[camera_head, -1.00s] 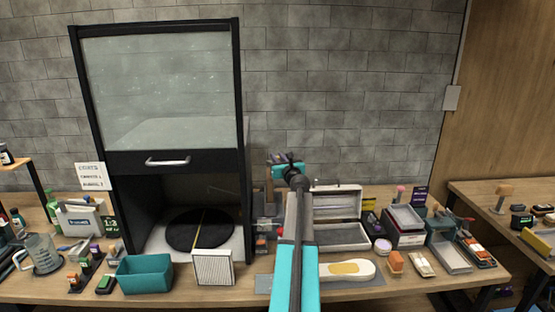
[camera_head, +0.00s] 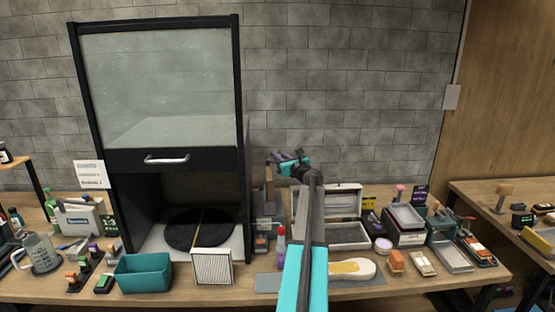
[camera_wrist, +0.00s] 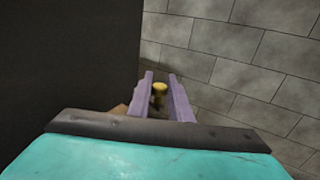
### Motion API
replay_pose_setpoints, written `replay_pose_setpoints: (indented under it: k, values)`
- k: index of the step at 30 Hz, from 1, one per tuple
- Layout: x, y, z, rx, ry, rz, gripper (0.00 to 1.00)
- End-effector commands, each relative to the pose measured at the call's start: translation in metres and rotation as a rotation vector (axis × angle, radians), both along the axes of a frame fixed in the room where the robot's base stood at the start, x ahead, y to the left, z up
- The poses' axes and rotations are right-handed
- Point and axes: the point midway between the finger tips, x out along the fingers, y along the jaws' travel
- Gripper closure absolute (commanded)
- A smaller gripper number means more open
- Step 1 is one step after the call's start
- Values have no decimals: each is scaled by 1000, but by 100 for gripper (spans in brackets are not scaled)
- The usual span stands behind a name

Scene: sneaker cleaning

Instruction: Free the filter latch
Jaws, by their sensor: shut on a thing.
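My gripper (camera_head: 274,157) is beside the right side of the black cabinet (camera_head: 241,100), above the back of the bench. In the wrist view its two purple fingers (camera_wrist: 163,97) are on either side of a small yellow-brass knob (camera_wrist: 159,88), shut on it. The knob may be the filter latch; I cannot tell for sure. In the head view the latch is not discernible. A white pleated filter panel (camera_head: 212,267) stands on the bench in front of the cabinet opening.
The cabinet's dark side fills the left of the wrist view (camera_wrist: 65,60). Below my gripper are a grey holder with a wooden handle (camera_head: 268,180) and an open white case (camera_head: 347,233). A spray bottle (camera_head: 281,250) and a teal bin (camera_head: 144,273) stand near the front.

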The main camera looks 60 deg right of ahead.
Motion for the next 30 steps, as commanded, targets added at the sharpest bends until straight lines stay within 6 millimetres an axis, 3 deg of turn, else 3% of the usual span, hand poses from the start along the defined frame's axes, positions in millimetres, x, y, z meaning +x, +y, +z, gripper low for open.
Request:
replay_pose_setpoints:
  k: [1, 15, 30]
  values:
    - [-1, -7, -1, 0, -1, 21, 100]
    - [4, -15, 0, -1, 1, 260, 100]
    - [5, -15, 1, -1, 0, 339, 100]
